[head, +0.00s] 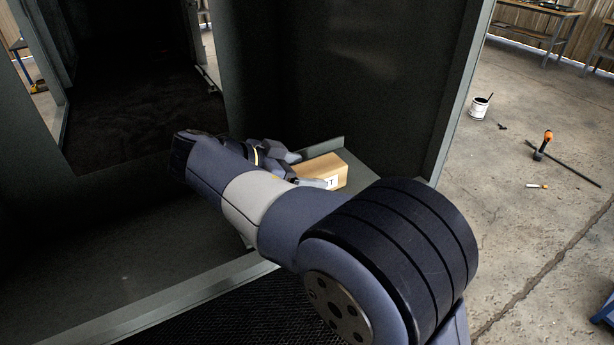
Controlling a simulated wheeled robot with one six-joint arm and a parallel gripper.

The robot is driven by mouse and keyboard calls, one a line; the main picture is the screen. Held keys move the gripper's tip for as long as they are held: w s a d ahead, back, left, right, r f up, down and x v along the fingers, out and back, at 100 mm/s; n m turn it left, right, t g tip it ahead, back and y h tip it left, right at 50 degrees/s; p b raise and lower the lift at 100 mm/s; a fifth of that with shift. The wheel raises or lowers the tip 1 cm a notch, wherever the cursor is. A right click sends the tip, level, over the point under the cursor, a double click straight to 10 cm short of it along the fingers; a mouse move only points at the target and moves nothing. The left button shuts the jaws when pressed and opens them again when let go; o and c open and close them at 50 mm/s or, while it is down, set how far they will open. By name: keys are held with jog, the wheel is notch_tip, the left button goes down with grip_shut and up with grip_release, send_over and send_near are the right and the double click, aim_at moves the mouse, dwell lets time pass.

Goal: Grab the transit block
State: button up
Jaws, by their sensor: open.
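The transit block (327,167) is a tan, box-shaped block with a white label on its near face, of which a final "T" shows. It sits on a grey metal ledge inside the enclosure, right of the middle in the head view. My gripper (306,171) is at the block's left side, with its fingers close to it. It is open. My arm covers the block's lower left part and much of the gripper. I cannot tell whether the fingers touch the block or stand on both sides of it.
The dark enclosure has a right wall (455,90) beside the ledge (372,178) and a raised front sill (170,302). An opening shows at the back left. Outside on the concrete floor are a white paint can (478,108), an orange-handled tool (546,138) and a thin rod (575,170).

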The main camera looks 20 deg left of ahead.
jog(key=shift+x, duration=0.75)
jog(key=shift+c, duration=0.3)
jog(key=c, duration=1.1)
jog(key=shift+c, duration=0.2)
